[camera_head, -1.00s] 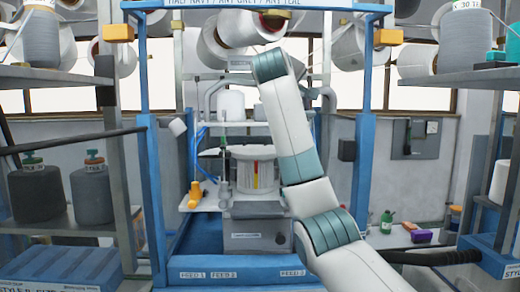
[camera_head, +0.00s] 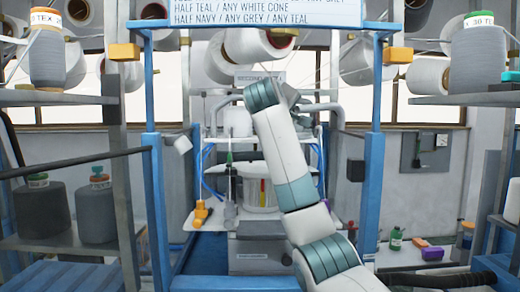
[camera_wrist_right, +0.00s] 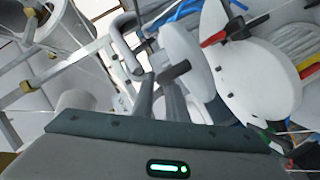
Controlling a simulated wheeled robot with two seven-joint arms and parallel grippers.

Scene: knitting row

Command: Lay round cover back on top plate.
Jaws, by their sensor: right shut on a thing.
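The round cover (camera_wrist_right: 184,42) is a white disc with a dark knob (camera_wrist_right: 175,72), seen tilted in the right wrist view. My right gripper (camera_wrist_right: 160,88) is shut on the knob, with the cover beyond its fingertips. In the head view the knitting machine (camera_head: 262,192) stands behind my right arm. That arm reaches up over it and hides the gripper and most of the cover. My left gripper is not in view.
Thin yarns and a red-tipped part (camera_wrist_right: 212,40) lie close around the plate. Blue posts (camera_head: 370,195) frame the machine on both sides. Shelves with cones (camera_head: 46,55) stand left and right.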

